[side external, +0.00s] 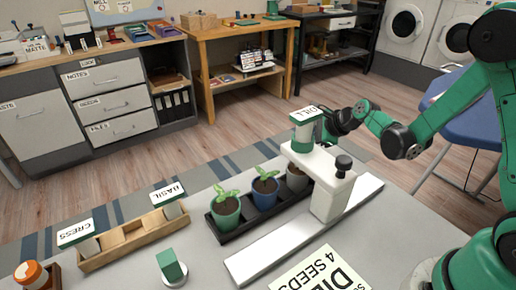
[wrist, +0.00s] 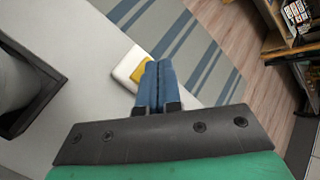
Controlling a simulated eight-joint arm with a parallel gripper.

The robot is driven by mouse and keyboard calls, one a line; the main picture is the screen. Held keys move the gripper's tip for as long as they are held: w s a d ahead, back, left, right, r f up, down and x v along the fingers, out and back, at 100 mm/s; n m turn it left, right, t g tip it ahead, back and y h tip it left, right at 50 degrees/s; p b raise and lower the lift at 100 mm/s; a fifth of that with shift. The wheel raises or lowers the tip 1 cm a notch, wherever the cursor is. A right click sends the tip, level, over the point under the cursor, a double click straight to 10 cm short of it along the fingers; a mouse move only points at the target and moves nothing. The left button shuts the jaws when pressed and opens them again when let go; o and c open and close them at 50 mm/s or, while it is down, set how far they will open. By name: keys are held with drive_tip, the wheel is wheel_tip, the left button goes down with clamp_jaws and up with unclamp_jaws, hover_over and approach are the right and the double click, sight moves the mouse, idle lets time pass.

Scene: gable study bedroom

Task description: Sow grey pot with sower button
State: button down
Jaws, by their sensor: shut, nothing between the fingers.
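The grey pot (side external: 297,178) stands at the right end of a black tray (side external: 232,236), beside a blue pot (side external: 264,194) and a green pot (side external: 228,213) with seedlings. The white sower (side external: 330,190) stands on a white rail, partly in front of the grey pot. A DILL cartridge (side external: 306,133) sits on its arm, and a black knob (side external: 343,163) on its top. My gripper (side external: 326,129) is behind the cartridge, partly hidden. In the wrist view its blue fingers (wrist: 160,64) are shut and empty, close to a white block with a yellow button-like top (wrist: 139,72); contact is unclear.
A wooden rack (side external: 135,241) holds CRESS and BASIL cartridges at left. A green block (side external: 170,263) on a round base stands near the front. A card (side external: 320,272) reads DILL, 4 SEEDS. The white rail (side external: 270,247) is clear left of the sower.

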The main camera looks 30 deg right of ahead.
drive_tip(key=shift+f, duration=0.3)
drive_tip(key=shift+r, duration=0.1)
idle(0.4)
drive_tip(key=shift+r, duration=0.75)
drive_tip(key=shift+r, duration=2.5)
idle(0.5)
wheel_tip(320, 180, up, 4)
drive_tip(key=shift+f, duration=0.1)
idle(0.4)
